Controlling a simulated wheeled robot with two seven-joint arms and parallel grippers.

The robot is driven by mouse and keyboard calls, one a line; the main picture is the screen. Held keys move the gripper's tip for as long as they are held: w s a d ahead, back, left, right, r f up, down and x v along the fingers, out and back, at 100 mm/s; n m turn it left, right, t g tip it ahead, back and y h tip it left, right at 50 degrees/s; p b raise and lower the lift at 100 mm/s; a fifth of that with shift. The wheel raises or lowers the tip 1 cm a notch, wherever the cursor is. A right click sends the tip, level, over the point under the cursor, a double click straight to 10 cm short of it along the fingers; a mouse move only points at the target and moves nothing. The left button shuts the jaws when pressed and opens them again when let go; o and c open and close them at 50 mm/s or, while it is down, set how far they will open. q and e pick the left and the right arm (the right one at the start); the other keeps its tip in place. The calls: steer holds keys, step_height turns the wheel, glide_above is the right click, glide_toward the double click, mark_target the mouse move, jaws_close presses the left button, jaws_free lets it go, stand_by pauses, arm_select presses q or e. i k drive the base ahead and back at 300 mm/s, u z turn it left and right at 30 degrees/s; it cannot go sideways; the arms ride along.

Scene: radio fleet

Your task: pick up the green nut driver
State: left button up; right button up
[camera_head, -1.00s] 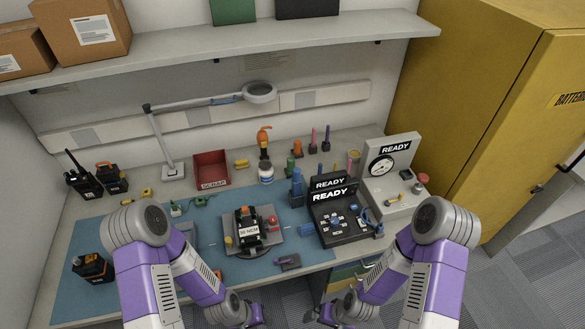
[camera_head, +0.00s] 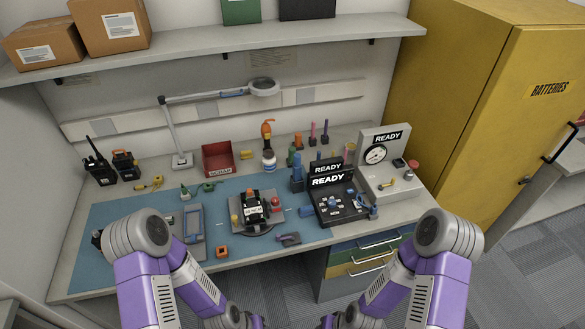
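A green upright tool (camera_head: 291,157), which looks like the green nut driver, stands toward the back of the bench. It is beside the white and blue bottle, in a cluster of coloured upright handles; its lower part is partly hidden by a blue upright tool (camera_head: 297,178). My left gripper (camera_head: 243,320) and my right gripper (camera_head: 332,322) are low at the bottom edge, in front of the bench and far from the green tool. Both are mostly cut off, so their finger opening is unclear. I see nothing held in either.
Two READY stations (camera_head: 328,207) (camera_head: 393,185) stand right of centre. A fixture with a radio (camera_head: 254,207) sits on the blue mat (camera_head: 110,212). A red scrap bin (camera_head: 217,160), lamp (camera_head: 178,140) and radios (camera_head: 101,172) are further left. A shelf (camera_head: 220,45) overhangs the back.

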mark_target(291, 150)
steer(key=z, duration=1.05)
steer(key=i, duration=0.6)
steer(key=u, duration=0.85)
